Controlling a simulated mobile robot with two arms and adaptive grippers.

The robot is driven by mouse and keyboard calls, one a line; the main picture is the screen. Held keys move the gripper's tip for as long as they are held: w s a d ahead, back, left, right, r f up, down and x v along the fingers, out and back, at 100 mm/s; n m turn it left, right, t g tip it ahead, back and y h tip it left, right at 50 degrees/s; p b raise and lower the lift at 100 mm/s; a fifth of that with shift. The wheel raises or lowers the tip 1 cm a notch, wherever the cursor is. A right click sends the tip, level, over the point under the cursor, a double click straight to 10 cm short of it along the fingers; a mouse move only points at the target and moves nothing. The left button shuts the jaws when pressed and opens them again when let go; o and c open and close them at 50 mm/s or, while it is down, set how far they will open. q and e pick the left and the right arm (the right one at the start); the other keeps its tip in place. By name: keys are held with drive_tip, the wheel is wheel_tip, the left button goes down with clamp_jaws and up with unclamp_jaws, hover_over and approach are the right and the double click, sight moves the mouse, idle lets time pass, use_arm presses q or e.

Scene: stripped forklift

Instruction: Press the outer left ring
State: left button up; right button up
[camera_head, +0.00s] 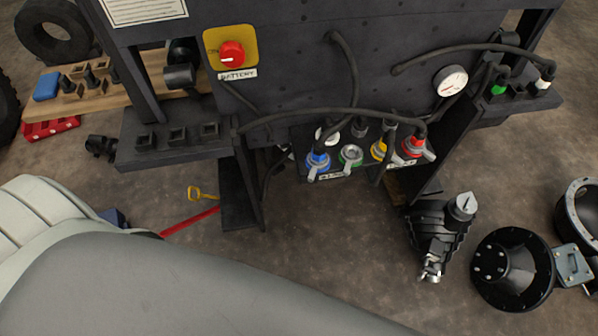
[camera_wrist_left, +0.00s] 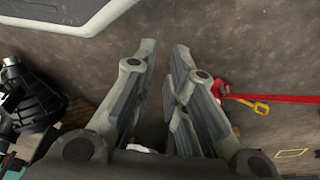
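A row of coloured rings with grey levers sits on a small black shelf under the dark panel in the head view. The outer left one is the blue ring (camera_head: 318,160). To its right come a green ring (camera_head: 351,155), a yellow ring (camera_head: 379,150) and a red ring (camera_head: 414,146). My left gripper (camera_wrist_left: 165,46) shows in the left wrist view, its fingers apart with bare floor between the tips. None of the coloured rings can be made out there. My left gripper is out of sight in the head view. My right gripper is not visible.
A red battery knob (camera_head: 232,53) and a gauge (camera_head: 450,80) are on the panel. Black hoses hang before it. A black pump-like part (camera_head: 438,232) and a flanged housing (camera_head: 512,268) lie on the floor at right. A red bar (camera_wrist_left: 285,98) lies on the floor.

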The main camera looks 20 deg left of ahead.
use_arm(q)
drive_tip(key=w+r+n+t, duration=0.1)
drive_tip(key=w, duration=0.2)
drive_tip(key=w+a+r+n+t+b, duration=0.1)
drive_tip(key=w+r, duration=0.1)
drive_tip(key=w+r+n+t+b, duration=0.1)
drive_tip(key=w+r+n+t, duration=0.1)
drive_tip(key=w, duration=0.1)
drive_tip(key=shift+w+a+r+h, duration=0.1)
drive_tip(key=shift+w+a+h, duration=0.2)
drive_tip(key=shift+a, duration=0.05)
clamp_jaws()
drive_tip(key=w+d+r+n+t+h+b, duration=0.1)
drive_tip(key=w+r+n+t, duration=0.4)
drive_tip(key=r, duration=1.1)
drive_tip(key=w+r+n+t+h+b, duration=0.1)
drive_tip(key=w+r+n+t+b, duration=0.3)
drive_tip(key=r, duration=1.3)
drive_tip(key=w+n+t, duration=0.1)
drive_tip(key=w+n, duration=0.2)
drive_tip(key=shift+d+t, duration=0.4)
drive_tip(key=shift+w, duration=0.15)
drive_tip(key=w+d+p, duration=0.1)
drive_tip(key=w+d, duration=0.4)
drive_tip(key=w, duration=0.5)
drive_tip(key=shift+d, duration=0.4)
